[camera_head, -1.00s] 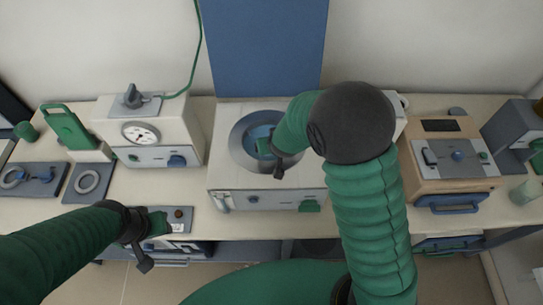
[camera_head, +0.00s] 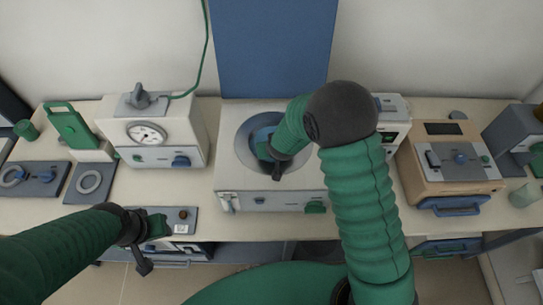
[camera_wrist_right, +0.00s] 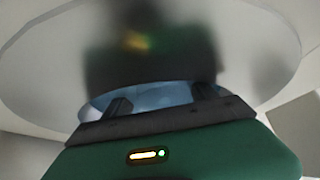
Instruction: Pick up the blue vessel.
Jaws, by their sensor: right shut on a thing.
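The blue vessel (camera_head: 259,135) sits in the round grey-rimmed opening on top of the white middle furnace (camera_head: 234,177), mostly hidden behind my right gripper. My right gripper (camera_head: 264,151) reaches down into this opening and is shut on the vessel. In the right wrist view, part of the blue vessel (camera_wrist_right: 158,97) shows between the two dark fingers (camera_wrist_right: 160,105); the rest is hidden by my gripper and blur. My left gripper (camera_head: 158,227) is at the front edge of the bench, far from the vessel; its fingers are too small to judge.
A white device with a dial (camera_head: 147,134) stands left of the furnace, and a wooden-cased device (camera_head: 455,157) stands right. A blue panel (camera_head: 274,45) rises behind. A small control box (camera_head: 182,214) lies near my left gripper.

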